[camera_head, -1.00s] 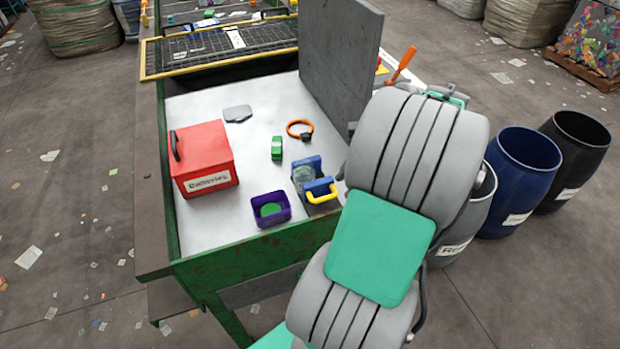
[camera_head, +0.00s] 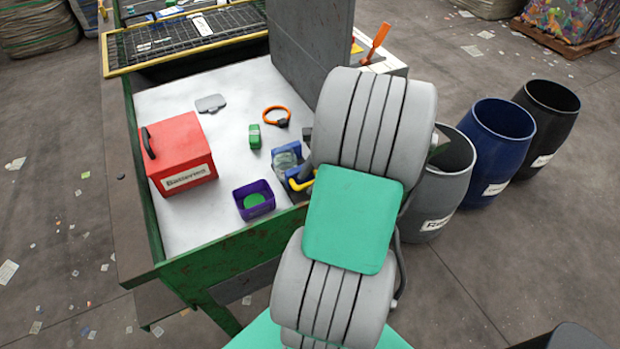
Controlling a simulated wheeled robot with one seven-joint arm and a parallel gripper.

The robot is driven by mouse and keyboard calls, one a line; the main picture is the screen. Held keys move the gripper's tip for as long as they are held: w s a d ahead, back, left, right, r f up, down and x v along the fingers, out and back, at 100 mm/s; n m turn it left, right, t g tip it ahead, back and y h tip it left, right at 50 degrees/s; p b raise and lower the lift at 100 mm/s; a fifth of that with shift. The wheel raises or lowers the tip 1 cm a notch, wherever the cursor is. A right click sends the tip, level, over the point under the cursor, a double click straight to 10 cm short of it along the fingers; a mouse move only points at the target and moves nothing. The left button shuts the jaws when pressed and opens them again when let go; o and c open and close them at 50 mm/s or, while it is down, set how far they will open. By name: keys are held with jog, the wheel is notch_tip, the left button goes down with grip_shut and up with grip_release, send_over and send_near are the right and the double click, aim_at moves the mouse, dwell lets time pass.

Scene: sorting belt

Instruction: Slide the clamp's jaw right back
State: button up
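The clamp (camera_head: 281,163) is a blue body with a yellow handle, on the white tabletop near its front right edge. A greyish, see-through-looking piece sits at its left part. My arm's grey and green links cover the clamp's right side, so its full jaw opening cannot be told. My gripper is hidden behind my arm or out of the picture.
The white tabletop (camera_head: 205,217) holds a red box (camera_head: 182,150), a purple bin (camera_head: 243,206) with something green inside, a green block (camera_head: 254,136), an orange ring (camera_head: 276,116) and a grey plate (camera_head: 210,103). A grey upright panel (camera_head: 305,50) stands behind. Grey (camera_head: 437,195), blue (camera_head: 496,150) and black (camera_head: 548,120) barrels stand right.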

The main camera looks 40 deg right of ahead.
grip_shut()
dwell(1.2)
